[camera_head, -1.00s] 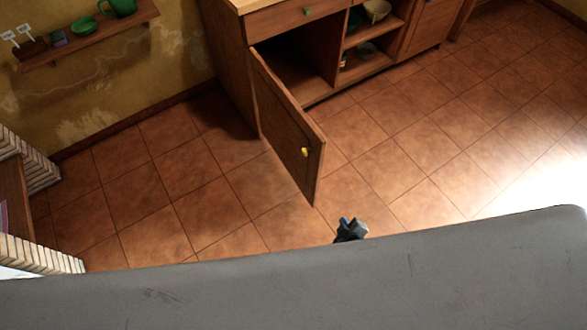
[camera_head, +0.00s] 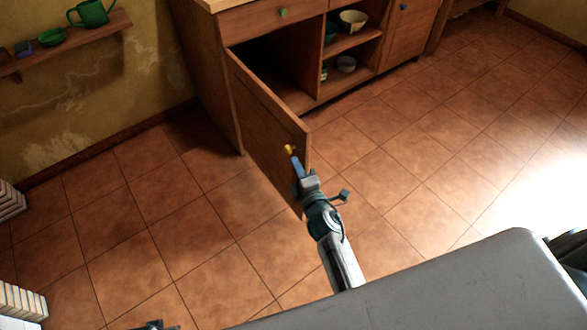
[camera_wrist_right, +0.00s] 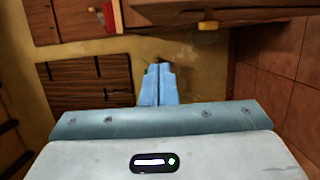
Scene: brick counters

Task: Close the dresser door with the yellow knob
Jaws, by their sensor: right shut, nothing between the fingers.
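The dresser (camera_head: 208,75) stands at the back with its left door (camera_head: 262,118) swung open toward me. The yellow knob (camera_head: 290,149) is near the door's free edge. My right gripper (camera_head: 296,165) is shut and empty, its blue fingertips just below the knob in the head view. In the right wrist view the shut fingers (camera_wrist_right: 157,85) point ahead, and the yellow knob (camera_wrist_right: 208,25) shows up and right, apart from them. A dark piece at the head view's bottom edge may be my left gripper (camera_head: 155,326); its jaws cannot be made out.
A drawer with a green knob (camera_head: 283,13) is above the open compartment. A wall shelf (camera_head: 75,45) holds green dishes. The tiled floor around the door is clear.

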